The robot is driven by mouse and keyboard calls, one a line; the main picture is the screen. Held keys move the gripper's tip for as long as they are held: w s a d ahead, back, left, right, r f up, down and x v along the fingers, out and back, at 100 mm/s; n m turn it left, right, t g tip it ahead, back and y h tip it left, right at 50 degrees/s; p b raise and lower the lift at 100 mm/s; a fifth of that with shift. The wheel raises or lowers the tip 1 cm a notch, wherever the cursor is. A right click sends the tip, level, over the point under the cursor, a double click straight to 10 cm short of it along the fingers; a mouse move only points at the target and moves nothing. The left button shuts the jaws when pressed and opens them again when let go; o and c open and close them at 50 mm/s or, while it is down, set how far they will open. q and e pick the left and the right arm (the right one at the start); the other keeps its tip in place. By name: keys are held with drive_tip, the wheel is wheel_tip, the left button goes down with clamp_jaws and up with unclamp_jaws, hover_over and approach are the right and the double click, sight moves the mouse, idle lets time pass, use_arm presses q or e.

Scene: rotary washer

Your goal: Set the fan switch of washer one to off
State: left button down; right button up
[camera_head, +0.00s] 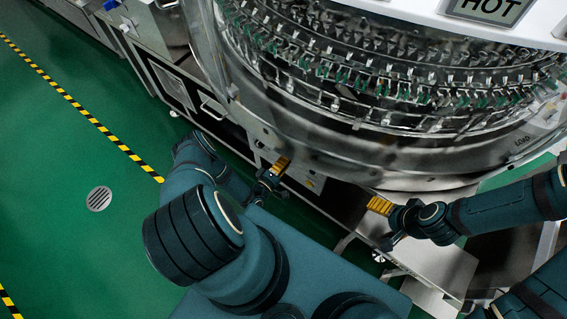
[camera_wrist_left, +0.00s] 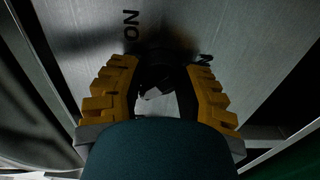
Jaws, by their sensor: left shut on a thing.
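The washer (camera_head: 330,140) is a large round steel machine with a clear drum cover. My left gripper (camera_head: 283,163) reaches the washer's front below the drum, at a small panel (camera_head: 312,183). In the left wrist view, its yellow fingers (camera_wrist_left: 158,88) are shut on a dark switch knob (camera_wrist_left: 154,74) on a grey metal plate. Rotated "ON" lettering (camera_wrist_left: 131,26) shows beside the knob. The knob's label and exact setting are too dark to read. My right gripper (camera_head: 376,205) is beside the washer's lower front, its fingers seen from above; their gap is unclear.
A steel ledge (camera_head: 440,262) lies below my right gripper. Steel cabinets (camera_head: 165,75) stand at the upper left. The green floor (camera_head: 60,170) at the left is clear, with a yellow-black line (camera_head: 100,127) and a round drain (camera_head: 99,199). A "HOT" sign (camera_head: 487,8) is at the top right.

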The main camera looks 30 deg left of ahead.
use_arm(q)
drive_tip(key=shift+n, duration=0.5)
drive_tip(key=shift+c, duration=2.4)
unclamp_jaws()
drive_tip(key=shift+r, duration=0.1)
wheel_tip(320, 180, up, 9)
drive_tip(key=shift+w+a+r, duration=0.1)
drive_tip(key=shift+r, duration=0.45)
drive_tip(key=shift+f, duration=0.15)
